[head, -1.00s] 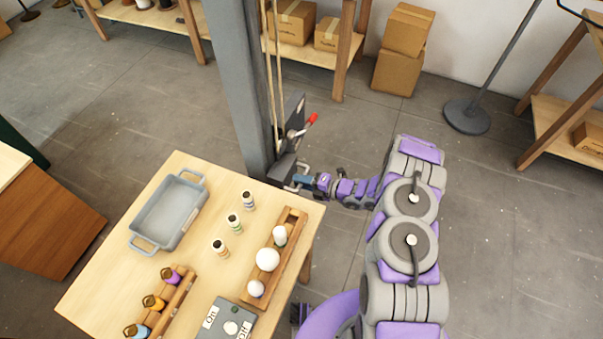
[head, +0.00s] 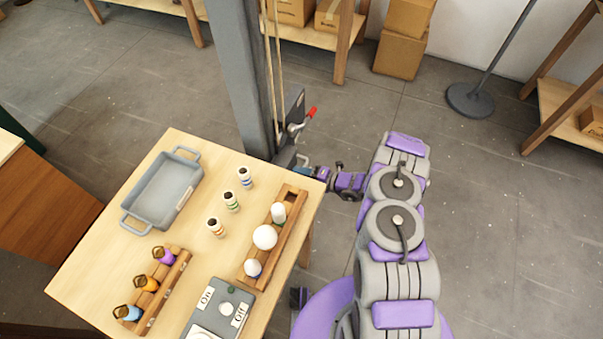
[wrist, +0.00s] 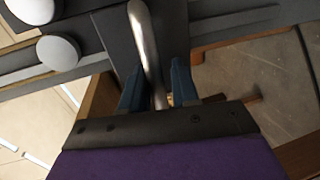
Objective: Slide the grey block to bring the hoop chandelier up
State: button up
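The grey block (head: 287,157) sits low at the foot of the grey post (head: 240,75), beyond the table's far right corner, and is partly hidden. In the wrist view the block (wrist: 185,25) is a dark grey slab with a bent metal handle (wrist: 146,45). My gripper (head: 303,168) is at the block. In the wrist view the blue fingers of my gripper (wrist: 158,88) stand on both sides of the handle, close against it. The hoop chandelier is not in view.
A red-tipped lever (head: 307,116) is on the post just above my gripper. The table (head: 200,237) holds a grey tray (head: 183,206), bulbs in a wooden rack (head: 295,217), and a switch box (head: 222,290). Ropes (head: 269,60) run along the post.

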jog(key=shift+o, duration=0.7)
jog(key=shift+f, duration=0.25)
jog(key=shift+o, duration=0.5)
jog(key=shift+a+r, duration=0.1)
jog(key=shift+r, duration=0.1)
jog(key=shift+d, duration=0.4)
jog(key=p+v, duration=0.4)
jog(key=v, duration=1.2)
jog(key=shift+d, duration=0.3)
jog(key=shift+s, duration=0.15)
